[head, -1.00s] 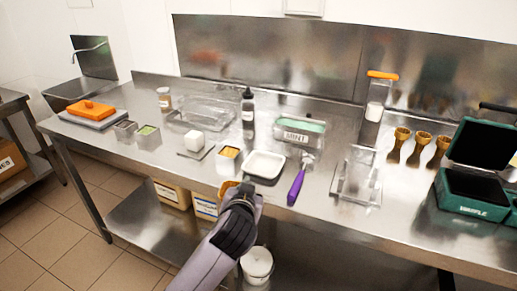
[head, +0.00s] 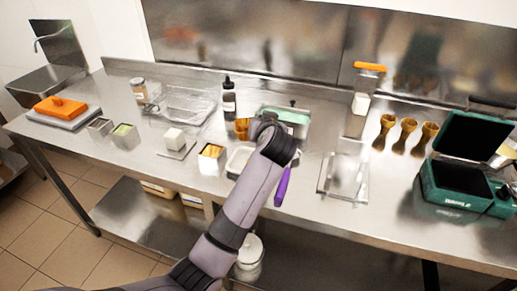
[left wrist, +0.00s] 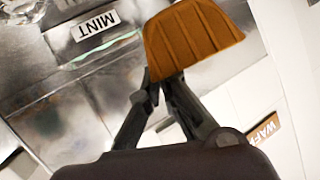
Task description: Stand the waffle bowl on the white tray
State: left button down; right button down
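The waffle bowl (head: 242,128) is orange-brown and ribbed. My left gripper (head: 264,125) is shut on it and holds it over the counter, in front of the mint tub in the head view. In the left wrist view the bowl (left wrist: 190,40) sits tilted at the fingertips, with its wide rim away from the fingers. The white tray (head: 236,162) lies on the counter near the front edge. My left arm hides much of it. The bowl appears apart from the tray. My right gripper is not in view.
The mint tub (head: 288,118) and a dark bottle (head: 229,100) stand behind. A clear stand (head: 343,178) is farther right, before the green waffle box (head: 455,188).

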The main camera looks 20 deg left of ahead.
pick_arm(q)
notch_tip(320, 180, down, 7)
jog(key=shift+f+p, duration=0.1)
jog(key=shift+p, duration=0.2)
notch_tip(320, 180, down, 3)
jog(key=shift+f, duration=0.45)
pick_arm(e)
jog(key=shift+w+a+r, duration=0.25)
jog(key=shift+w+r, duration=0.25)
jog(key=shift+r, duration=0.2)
pick_arm(q)
jog(key=shift+f, duration=0.2)
jog(key=c, duration=1.8)
grip_release()
jog(key=shift+r, duration=0.1)
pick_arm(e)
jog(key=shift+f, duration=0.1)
